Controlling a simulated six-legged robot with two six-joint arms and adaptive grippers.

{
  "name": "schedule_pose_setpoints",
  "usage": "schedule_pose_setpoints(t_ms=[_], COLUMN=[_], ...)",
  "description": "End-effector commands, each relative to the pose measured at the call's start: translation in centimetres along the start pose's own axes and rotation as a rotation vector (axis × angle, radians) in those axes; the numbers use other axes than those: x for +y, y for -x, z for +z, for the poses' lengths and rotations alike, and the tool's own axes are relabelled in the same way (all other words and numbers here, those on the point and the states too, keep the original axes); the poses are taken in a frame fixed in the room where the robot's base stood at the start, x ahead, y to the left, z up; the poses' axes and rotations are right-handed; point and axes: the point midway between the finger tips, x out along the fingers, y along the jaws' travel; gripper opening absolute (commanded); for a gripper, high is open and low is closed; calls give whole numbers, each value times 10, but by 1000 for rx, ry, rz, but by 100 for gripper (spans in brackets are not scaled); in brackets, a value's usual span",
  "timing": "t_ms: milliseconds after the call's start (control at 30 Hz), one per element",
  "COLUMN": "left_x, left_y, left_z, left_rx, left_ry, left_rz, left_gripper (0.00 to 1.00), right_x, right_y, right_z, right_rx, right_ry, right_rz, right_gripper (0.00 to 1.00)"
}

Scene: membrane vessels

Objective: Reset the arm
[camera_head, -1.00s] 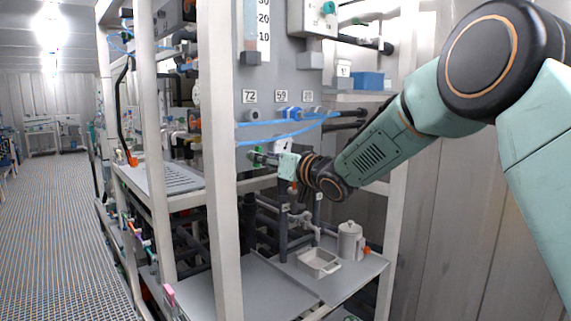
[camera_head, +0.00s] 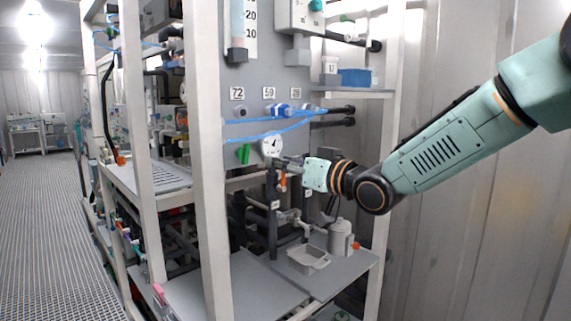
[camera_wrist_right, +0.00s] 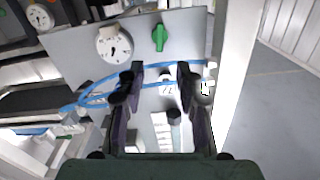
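My right gripper (camera_head: 283,161) reaches in from the right in the head view, just below and right of a white dial gauge (camera_head: 272,146) on the grey panel. In the right wrist view its two dark fingers (camera_wrist_right: 160,82) are apart with nothing held between them. The panel and a blue hose lie behind them. The gauge (camera_wrist_right: 114,45) and a green handle (camera_wrist_right: 159,37) show beyond the fingertips, apart from them. The green handle also shows left of the gauge in the head view (camera_head: 243,154). My left gripper is not in view.
White rack posts (camera_head: 208,170) stand left of the arm. Blue hoses (camera_head: 270,132) cross the panel. Below are dark pipes, a pale tray (camera_head: 309,261) and a white lidded jug (camera_head: 341,238) on the grey shelf. A blue box (camera_head: 355,77) sits higher up.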

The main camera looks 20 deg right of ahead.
Motion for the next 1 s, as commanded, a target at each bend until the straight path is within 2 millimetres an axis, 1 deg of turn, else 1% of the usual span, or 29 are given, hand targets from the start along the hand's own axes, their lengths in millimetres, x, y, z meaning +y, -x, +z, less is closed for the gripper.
schedule_pose_setpoints(t_ms=[333,367,433,467,500,567,600,667,700,767,800,867,900,967,1000], left_x=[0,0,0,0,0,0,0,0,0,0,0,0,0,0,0], left_y=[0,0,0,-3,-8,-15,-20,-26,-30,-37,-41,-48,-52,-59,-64], left_z=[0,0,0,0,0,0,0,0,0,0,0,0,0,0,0], left_rx=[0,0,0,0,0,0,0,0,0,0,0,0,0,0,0], left_ry=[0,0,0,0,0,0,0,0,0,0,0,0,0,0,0], left_rz=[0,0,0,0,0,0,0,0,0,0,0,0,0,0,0], left_gripper=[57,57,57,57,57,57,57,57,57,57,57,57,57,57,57], right_x=[3,4,3,2,2,2,2,1,1,-1,-2,-4,-6,-8,-10], right_y=[0,1,7,9,12,18,22,30,37,48,57,71,82,100,113], right_z=[0,4,23,42,71,112,139,178,204,242,266,303,327,363,386], right_rx=[1,-4,-38,-70,-117,-184,-228,-293,-339,-406,-451,-519,-565,-635,-682], right_ry=[20,11,-21,-38,-54,-77,-89,-106,-116,-130,-138,-149,-157,-164,-171], right_rz=[13,26,65,84,106,135,153,179,195,218,234,256,271,293,308], right_gripper=[35,35,35,35,35,35,35,35,35,35,35,35,35,35,35])
